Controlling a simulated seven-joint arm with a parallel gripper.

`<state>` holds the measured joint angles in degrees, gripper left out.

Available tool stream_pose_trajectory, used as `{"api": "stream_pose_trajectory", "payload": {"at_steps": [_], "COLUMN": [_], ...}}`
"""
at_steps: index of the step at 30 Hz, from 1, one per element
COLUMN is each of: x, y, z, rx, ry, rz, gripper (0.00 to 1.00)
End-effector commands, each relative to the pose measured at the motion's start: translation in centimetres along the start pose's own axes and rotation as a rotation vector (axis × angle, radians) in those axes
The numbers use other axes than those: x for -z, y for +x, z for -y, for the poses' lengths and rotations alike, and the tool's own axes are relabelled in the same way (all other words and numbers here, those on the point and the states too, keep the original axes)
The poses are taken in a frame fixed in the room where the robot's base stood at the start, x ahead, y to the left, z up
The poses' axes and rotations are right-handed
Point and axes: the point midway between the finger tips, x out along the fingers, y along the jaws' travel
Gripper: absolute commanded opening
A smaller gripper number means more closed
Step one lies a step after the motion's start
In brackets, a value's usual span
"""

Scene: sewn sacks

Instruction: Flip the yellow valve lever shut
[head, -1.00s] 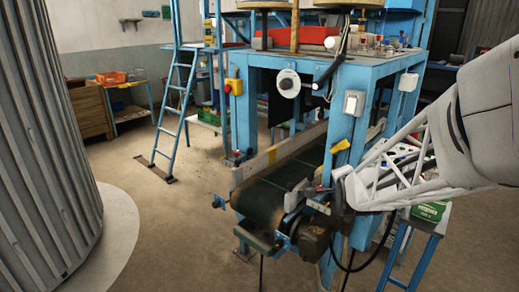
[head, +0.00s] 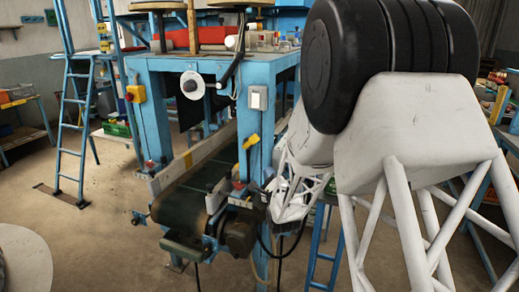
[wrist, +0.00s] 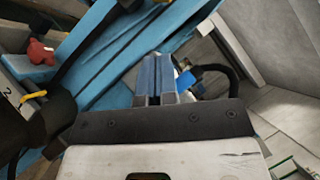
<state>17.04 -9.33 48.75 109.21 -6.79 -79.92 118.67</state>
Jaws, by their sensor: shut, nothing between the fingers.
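The yellow valve lever (head: 251,141) is, as far as I can tell, the small yellow handle on the blue front leg of the machine, below a grey switch box. It slants in the head view; its exact position is too small to read. In the wrist view my gripper (wrist: 155,77) is shut and empty, its two fingers together in front of blue steelwork. A small yellow piece (wrist: 34,95) lies at the far left there, well apart from the fingers; I cannot tell whether it is the lever. In the head view my arm hides the fingertips, low right of the lever.
The blue machine frame (head: 155,110) stands over a dark belt conveyor (head: 183,205). A red knob (wrist: 40,52) sits near the upper left of the wrist view. A dark hose (wrist: 215,70) curves close right of the fingers. Open floor (head: 90,235) lies left of the conveyor.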

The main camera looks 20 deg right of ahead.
Motion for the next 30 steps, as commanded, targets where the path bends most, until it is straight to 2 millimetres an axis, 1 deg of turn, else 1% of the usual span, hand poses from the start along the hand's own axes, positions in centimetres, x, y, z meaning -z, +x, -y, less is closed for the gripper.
{"api": "stream_pose_trajectory", "payload": {"at_steps": [1, 3, 9, 23, 30], "x": [0.6, 1.2, 2.2, 2.5, 2.4], "y": [-0.2, -0.5, -1.1, -1.4, -0.9], "z": [-0.4, -0.7, -1.1, -1.2, -1.1], "rx": [0.024, 0.059, 0.124, 0.143, 0.144], "ry": [0.031, 0.078, 0.165, 0.192, 0.192], "rz": [0.010, 0.028, 0.067, 0.081, 0.081], "gripper": [0.00, 0.00, 0.00, 0.00, 0.00]}}
